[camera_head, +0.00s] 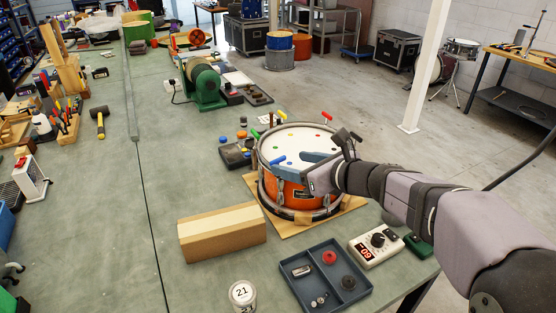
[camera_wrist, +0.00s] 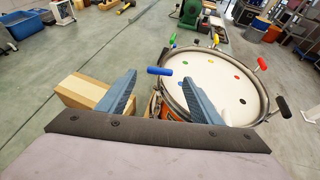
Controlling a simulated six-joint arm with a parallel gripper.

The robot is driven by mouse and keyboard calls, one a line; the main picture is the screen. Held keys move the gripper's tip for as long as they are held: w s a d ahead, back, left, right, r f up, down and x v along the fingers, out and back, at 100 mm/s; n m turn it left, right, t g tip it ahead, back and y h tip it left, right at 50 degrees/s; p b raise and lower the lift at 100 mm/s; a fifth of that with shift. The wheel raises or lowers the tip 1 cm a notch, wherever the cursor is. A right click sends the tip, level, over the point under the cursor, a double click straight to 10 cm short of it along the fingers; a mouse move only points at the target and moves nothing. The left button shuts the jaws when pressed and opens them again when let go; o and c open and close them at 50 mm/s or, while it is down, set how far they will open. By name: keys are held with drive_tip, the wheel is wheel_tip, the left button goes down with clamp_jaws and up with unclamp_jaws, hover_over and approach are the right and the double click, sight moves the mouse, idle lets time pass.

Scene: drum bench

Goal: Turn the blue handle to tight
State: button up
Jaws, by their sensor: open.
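The orange drum (camera_head: 287,189) with a white head stands on a wooden board on the bench. Coloured T-handles sit around its rim. The blue handle (camera_wrist: 159,71) shows in the wrist view at the near left of the drum, lying crosswise between my two fingers. My gripper (camera_wrist: 160,78) is open, with one blue-grey finger on each side of the handle. I see a gap on both sides and cannot tell their height difference. In the head view my gripper (camera_head: 308,168) is over the near part of the drum and partly covers that area.
Red (camera_head: 326,116), yellow (camera_head: 282,115), green (camera_head: 255,134) and black handles stand around the rim. A wooden block (camera_head: 222,233) lies left of the drum. A dark tray (camera_head: 325,279) and a meter with a red display (camera_head: 376,246) are in front.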

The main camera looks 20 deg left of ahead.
sight(279, 161)
drive_tip(key=shift+p+x, duration=0.65)
drive_tip(key=shift+x, duration=3.05)
drive_tip(key=c, duration=1.1)
drive_tip(key=shift+o, duration=0.2)
drive_tip(key=shift+f+b, duration=0.1)
drive_tip(key=shift+b, duration=0.65)
